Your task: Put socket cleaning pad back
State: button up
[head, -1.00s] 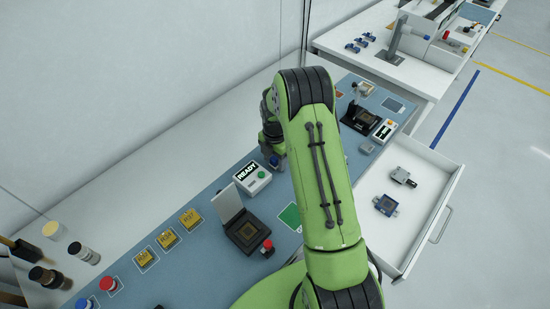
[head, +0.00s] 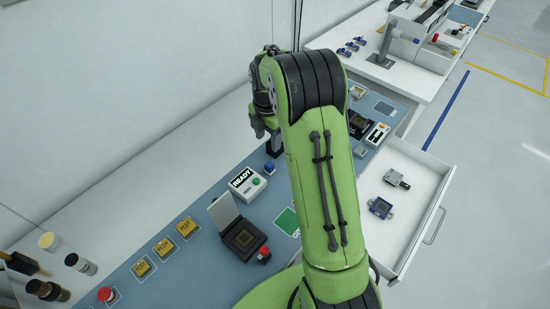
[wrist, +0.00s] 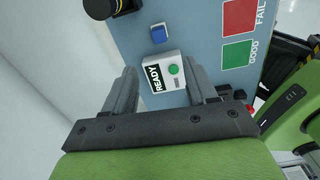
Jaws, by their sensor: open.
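A small blue block (head: 270,168), which may be the cleaning pad, sits on the blue-grey mat beside the white READY box (head: 246,184). In the wrist view the blue block (wrist: 159,33) lies beyond the fingertips, above the READY box (wrist: 164,74). My gripper (wrist: 163,72) is open and empty, its two fingers spread either side of the READY box in the picture.
An open white drawer (head: 405,225) at right holds two small devices. Red FAIL (wrist: 240,15) and green GOOD (wrist: 238,53) patches mark the mat. A wall runs along the back.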

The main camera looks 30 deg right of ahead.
jog(key=s+a+r+m+t, duration=0.1)
jog(key=s+a+r+m, duration=0.2)
jog(key=s+r+m, duration=0.3)
jog(key=s+a+r+m+t, duration=0.25)
jog(key=s+r+m, duration=0.25)
jog(key=s+r, duration=0.3)
jog(key=s+a+m+t, duration=0.1)
jog(key=s+m, duration=0.4)
jog(key=s, duration=0.1)
jog(key=s+a+r+m+t, duration=0.1)
jog(key=s+a+m, duration=0.1)
jog(key=s+m, duration=0.3)
jog(key=shift+s+a+r+m, duration=0.25)
jog(key=shift+s+r+m, duration=0.05)
jog(key=shift+s, duration=0.95)
